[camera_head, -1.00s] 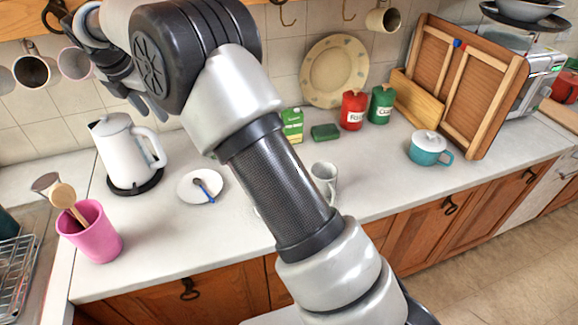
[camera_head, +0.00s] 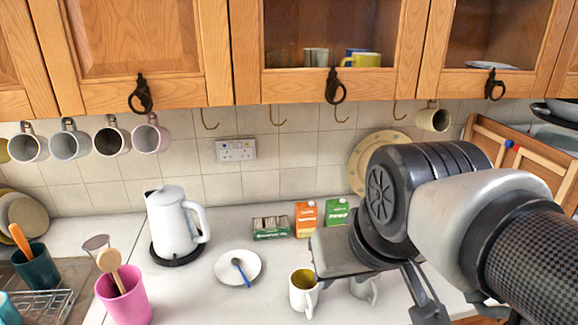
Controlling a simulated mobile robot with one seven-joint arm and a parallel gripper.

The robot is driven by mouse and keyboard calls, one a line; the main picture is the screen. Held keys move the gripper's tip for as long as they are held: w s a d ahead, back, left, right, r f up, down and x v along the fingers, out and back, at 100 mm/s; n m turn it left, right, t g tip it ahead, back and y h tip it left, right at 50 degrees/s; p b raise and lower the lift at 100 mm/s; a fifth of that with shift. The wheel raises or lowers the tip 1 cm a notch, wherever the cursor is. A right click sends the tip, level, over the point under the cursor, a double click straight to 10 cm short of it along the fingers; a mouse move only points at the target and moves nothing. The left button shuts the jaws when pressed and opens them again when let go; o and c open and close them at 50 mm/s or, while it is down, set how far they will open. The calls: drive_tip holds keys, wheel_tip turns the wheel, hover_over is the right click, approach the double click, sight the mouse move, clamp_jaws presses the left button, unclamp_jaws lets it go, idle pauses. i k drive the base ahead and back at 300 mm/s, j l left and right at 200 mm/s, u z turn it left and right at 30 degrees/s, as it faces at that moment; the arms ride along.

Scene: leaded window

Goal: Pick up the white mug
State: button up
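A white mug (camera_head: 303,290) with a yellowish inside stands upright on the counter, low in the middle of the head view. A second pale mug (camera_head: 365,288) stands just right of it, partly hidden by my arm's end. My gripper (camera_head: 430,308) is low at the right, to the right of both mugs. Dark finger parts point down towards the bottom edge. The fingertips are not clear, so I cannot tell whether they are apart. I see no mug between them.
A white kettle (camera_head: 175,225), a plate with a blue-handled spoon (camera_head: 238,268) and a pink utensil pot (camera_head: 124,300) stand to the left. Cartons (camera_head: 306,218) stand behind. Several mugs hang under the cabinets (camera_head: 150,135). Clear counter lies between plate and mugs.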

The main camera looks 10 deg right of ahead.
sight(302, 301)
drive_tip(key=k+l+u, duration=0.35)
drive_tip(key=l, duration=0.25)
drive_tip(key=k+l+u, duration=0.3)
drive_tip(key=l, duration=0.3)
drive_tip(key=k+l+u, duration=0.35)
drive_tip(key=l, duration=0.1)
